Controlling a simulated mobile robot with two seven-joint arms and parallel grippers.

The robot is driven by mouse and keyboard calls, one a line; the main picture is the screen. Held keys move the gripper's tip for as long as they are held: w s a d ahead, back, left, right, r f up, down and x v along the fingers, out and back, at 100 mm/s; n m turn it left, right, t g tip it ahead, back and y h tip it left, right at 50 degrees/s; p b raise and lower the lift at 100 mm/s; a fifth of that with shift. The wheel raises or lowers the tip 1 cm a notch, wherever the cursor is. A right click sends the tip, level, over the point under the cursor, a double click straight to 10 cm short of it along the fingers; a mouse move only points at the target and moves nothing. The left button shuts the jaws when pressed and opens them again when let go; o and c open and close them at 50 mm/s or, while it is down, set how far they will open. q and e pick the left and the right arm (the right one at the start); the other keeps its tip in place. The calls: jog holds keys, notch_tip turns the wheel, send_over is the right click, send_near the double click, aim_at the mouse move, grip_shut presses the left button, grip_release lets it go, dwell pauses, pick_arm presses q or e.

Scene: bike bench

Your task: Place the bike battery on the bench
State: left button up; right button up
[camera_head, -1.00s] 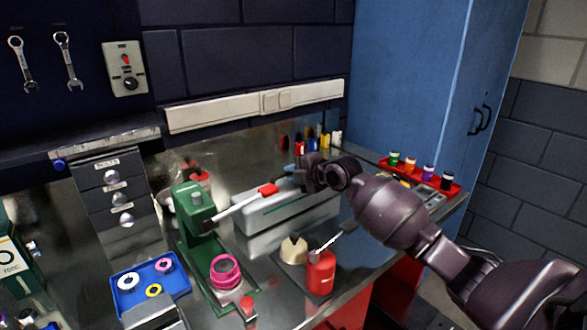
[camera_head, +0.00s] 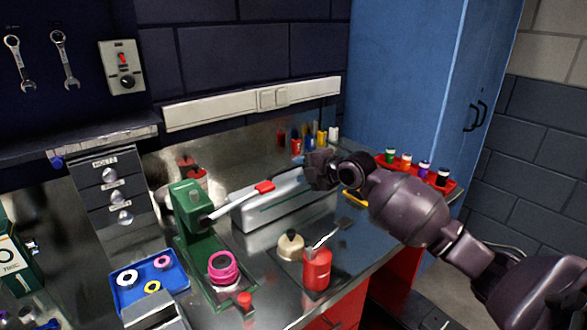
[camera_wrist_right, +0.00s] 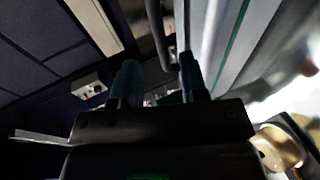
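The bike battery, a long pale grey case with a teal stripe (camera_head: 285,207), lies on the metal bench (camera_head: 345,240) against the back. It looks to be resting there; its underside contact is hard to see. My right gripper (camera_head: 318,168) is at the battery's right end, near its top. In the right wrist view the two teal-dark fingers (camera_wrist_right: 160,82) stand apart with a gap between them. The striped battery side (camera_wrist_right: 232,45) is beyond and right of them there, and I see nothing clearly clamped. My left gripper is not in view.
A green press (camera_head: 190,215) with a red-tipped lever stands left of the battery. A red can (camera_head: 317,270) and a beige-domed object (camera_head: 290,246) stand in front. A blue tray (camera_head: 125,295) is at front left, a red rack (camera_head: 444,187) at right.

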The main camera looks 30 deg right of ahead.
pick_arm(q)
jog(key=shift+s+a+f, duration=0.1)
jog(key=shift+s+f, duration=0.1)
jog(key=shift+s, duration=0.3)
pick_arm(e)
jog(key=v, duration=0.7)
jog(key=shift+s, duration=0.15)
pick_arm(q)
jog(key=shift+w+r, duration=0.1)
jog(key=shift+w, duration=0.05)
